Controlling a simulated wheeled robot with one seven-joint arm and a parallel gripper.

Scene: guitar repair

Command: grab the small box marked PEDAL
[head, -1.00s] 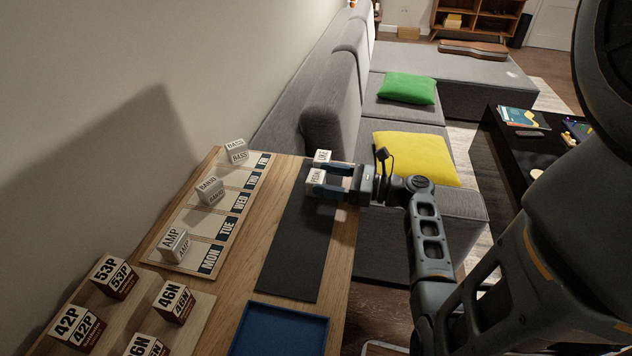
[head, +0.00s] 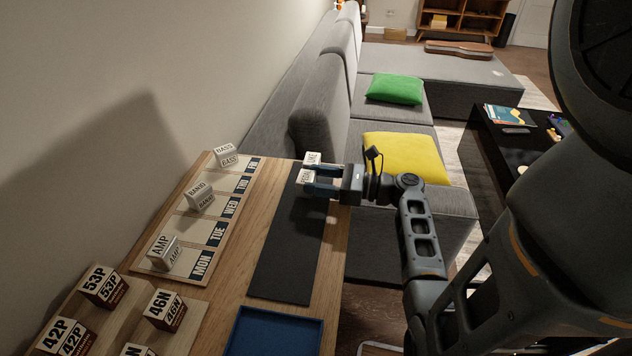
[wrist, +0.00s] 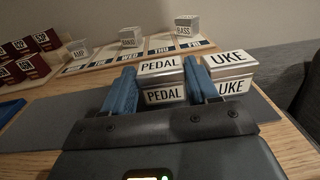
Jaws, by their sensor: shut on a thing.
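The small white box marked PEDAL (wrist: 163,80) is between the two blue fingers of my gripper (wrist: 162,92) in the wrist view. My gripper is shut on it, with a finger along each side. In the head view the PEDAL box (head: 307,178) is at the far end of the dark mat, and my gripper (head: 318,181) reaches it from the right. Whether the box touches the mat is hard to tell. The box marked UKE (wrist: 230,75) stands close beside the right finger; it also shows behind the PEDAL box in the head view (head: 312,158).
The dark mat (head: 285,250) is otherwise clear. To its left, a day-marked board (head: 219,207) holds AMP (head: 163,252), BANJO (head: 200,198) and BASS (head: 226,154) boxes. Nearer are a blue tray (head: 274,348) and several number-marked boxes. A grey sofa stands beyond the table.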

